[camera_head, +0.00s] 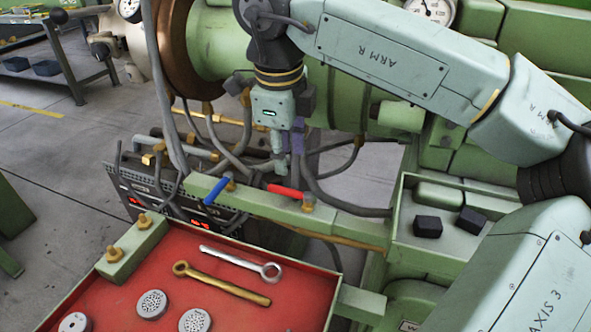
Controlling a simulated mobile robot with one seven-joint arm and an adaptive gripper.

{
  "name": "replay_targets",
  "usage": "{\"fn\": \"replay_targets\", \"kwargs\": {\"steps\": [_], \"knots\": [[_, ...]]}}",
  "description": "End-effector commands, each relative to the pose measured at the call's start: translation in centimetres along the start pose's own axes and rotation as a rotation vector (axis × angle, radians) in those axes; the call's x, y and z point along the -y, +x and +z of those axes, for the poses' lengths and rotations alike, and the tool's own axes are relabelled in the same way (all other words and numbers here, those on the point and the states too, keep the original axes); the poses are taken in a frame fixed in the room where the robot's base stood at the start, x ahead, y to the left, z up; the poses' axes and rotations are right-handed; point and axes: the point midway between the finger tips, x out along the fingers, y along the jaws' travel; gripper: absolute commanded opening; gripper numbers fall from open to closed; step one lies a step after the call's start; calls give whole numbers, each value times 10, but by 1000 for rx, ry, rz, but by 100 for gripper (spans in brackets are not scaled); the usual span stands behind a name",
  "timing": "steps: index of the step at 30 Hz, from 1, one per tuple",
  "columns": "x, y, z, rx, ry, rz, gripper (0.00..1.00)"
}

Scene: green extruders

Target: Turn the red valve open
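The red valve handle (286,191) is a short lever on the green manifold bar in the middle of the picture. It points to the left from its brass fitting (309,202) and lies roughly along the bar. My gripper (284,168) hangs from my arm, pointing down, above the red handle in the picture. Its fingertips are small and seen against hoses, so I cannot tell the gap between them or whether they touch the handle. Nothing is visibly held.
A blue valve handle (216,191) sits left of the red one. Hoses (335,205) loop around the bar. A red tray (120,300) in front holds two wrenches and several perforated discs. Two black blocks (428,227) lie on the green ledge at right. Open floor shows at left.

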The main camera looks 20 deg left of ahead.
Motion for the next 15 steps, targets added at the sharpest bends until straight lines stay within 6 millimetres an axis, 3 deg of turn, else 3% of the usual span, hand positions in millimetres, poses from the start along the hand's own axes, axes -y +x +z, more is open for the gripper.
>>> {"fn": "replay_targets", "kwargs": {"steps": [5, 15], "knots": [[6, 8, -10, -34, 18, -14, 34], [6, 68, -11, -29, 16, -11, 34]]}}
